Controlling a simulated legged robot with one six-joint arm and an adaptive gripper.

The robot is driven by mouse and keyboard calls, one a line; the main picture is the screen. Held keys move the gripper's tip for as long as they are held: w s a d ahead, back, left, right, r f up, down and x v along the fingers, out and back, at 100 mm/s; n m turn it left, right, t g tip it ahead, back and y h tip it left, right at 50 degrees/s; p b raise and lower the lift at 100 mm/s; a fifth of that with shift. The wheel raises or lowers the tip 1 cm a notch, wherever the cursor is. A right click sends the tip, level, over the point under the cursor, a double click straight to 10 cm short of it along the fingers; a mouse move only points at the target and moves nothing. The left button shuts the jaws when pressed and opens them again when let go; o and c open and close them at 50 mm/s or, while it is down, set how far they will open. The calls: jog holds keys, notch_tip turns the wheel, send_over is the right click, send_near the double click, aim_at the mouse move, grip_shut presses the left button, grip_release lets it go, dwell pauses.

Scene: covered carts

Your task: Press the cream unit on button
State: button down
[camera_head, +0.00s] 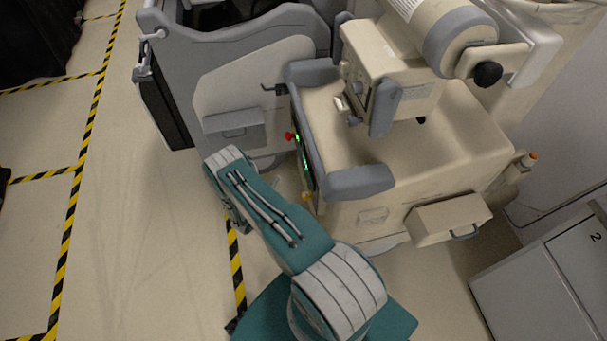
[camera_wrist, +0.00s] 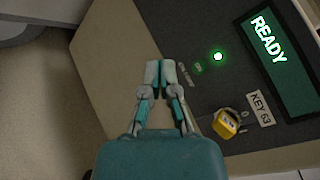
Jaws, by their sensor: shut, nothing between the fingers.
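The cream unit (camera_head: 455,130) stands right of my arm in the head view, with a dark control panel (camera_head: 303,150) on its near left side. In the wrist view the panel (camera_wrist: 200,105) shows a glowing round green light (camera_wrist: 218,56) and a dim greenish part (camera_wrist: 197,69) beside it. I cannot tell which of them is the on button. My gripper (camera_wrist: 161,70) is shut and empty, its fingertips over the panel's left part, left of the dim part. Contact with the panel cannot be told.
A display (camera_wrist: 278,60) reads READY. A yellow key piece (camera_wrist: 226,124) sits by a KEY 63 label (camera_wrist: 262,108). A red knob (camera_head: 289,136) sticks out near the panel. A grey cart (camera_head: 240,60) stands behind; open floor (camera_head: 130,220) lies left.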

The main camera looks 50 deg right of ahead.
aim_at(305, 170)
jog(key=s+d, duration=0.3)
jog(key=d, duration=0.3)
jog(key=shift+s, duration=0.4)
jog(key=shift+s+d, duration=0.1)
jog(key=shift+d, duration=0.15)
dwell(0.9)
jog(key=shift+s+d+r, duration=0.1)
jog(key=shift+s+d, duration=0.05)
jog(key=shift+d, duration=0.05)
jog(key=shift+s+d, duration=0.25)
jog(key=shift+d, duration=0.15)
dwell(0.8)
jog(key=shift+w+a, duration=0.45)
jog(key=shift+a, duration=0.3)
jog(key=w+a, duration=0.1)
jog(key=a, duration=0.2)
jog(key=w+a, duration=0.1)
jog(key=shift+w+a, duration=0.15)
jog(key=shift+w, duration=0.15)
dwell(0.3)
